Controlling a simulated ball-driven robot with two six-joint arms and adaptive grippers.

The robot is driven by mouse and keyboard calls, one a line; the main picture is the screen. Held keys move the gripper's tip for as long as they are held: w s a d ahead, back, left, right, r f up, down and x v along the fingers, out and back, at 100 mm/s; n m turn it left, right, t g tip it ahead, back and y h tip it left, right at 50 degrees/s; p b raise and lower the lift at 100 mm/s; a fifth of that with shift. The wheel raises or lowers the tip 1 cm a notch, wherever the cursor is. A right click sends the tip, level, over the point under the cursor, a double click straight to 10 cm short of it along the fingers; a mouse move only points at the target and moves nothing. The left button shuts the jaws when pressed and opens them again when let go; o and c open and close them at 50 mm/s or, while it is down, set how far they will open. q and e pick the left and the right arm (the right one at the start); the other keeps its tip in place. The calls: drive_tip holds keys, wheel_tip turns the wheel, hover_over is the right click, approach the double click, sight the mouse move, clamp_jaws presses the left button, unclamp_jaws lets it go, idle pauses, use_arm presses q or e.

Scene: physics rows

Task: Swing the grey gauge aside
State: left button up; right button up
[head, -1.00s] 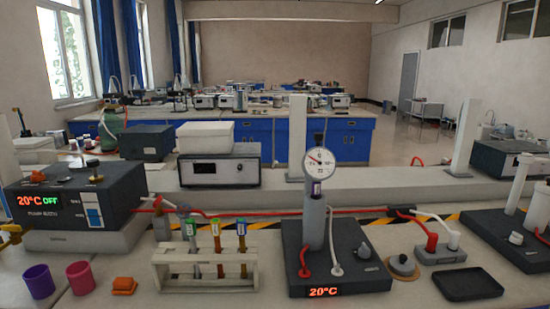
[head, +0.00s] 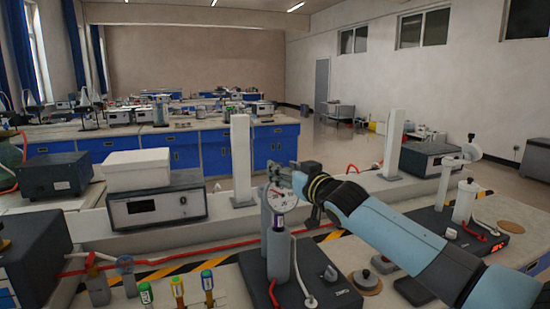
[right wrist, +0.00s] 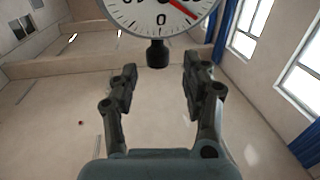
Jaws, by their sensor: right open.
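The grey gauge (head: 284,199) has a round white dial with a red needle. It stands at the top of a grey upright cylinder (head: 279,256) on a dark base. My right gripper's fingers (right wrist: 160,72) are apart, with the stem in line with the gap. Contact cannot be told. My left gripper is not in view.
Capped tubes (head: 178,290) stand left of the cylinder. A white post (head: 241,160) rises behind it. Red and white hoses run from the cylinder's base. A grey knob (head: 364,278) and another device (head: 464,212) lie to the right, under and beyond my right arm.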

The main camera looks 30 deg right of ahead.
drive_tip(key=shift+w+d+f+b, duration=0.1)
drive_tip(key=shift+w+b, duration=0.1)
drive_tip(key=shift+w, duration=0.4)
drive_tip(key=shift+w+d+f+b, duration=0.1)
drive_tip(key=shift+w+b, duration=0.05)
drive_tip(key=shift+w, duration=0.45)
drive_tip(key=shift+w+d, duration=0.1)
drive_tip(key=shift+w, duration=0.25)
drive_tip(key=shift+w+b, duration=0.3)
drive_tip(key=shift+w, duration=0.1)
drive_tip(key=shift+r, duration=0.1)
drive_tip(key=c, duration=0.4)
clamp_jaws()
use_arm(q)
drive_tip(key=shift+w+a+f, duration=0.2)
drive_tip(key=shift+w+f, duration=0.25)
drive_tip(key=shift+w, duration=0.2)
use_arm(e)
drive_tip(key=shift+w, duration=0.1)
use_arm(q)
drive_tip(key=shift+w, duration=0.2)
use_arm(e)
drive_tip(key=shift+w+f, duration=0.15)
drive_tip(key=shift+f, duration=0.15)
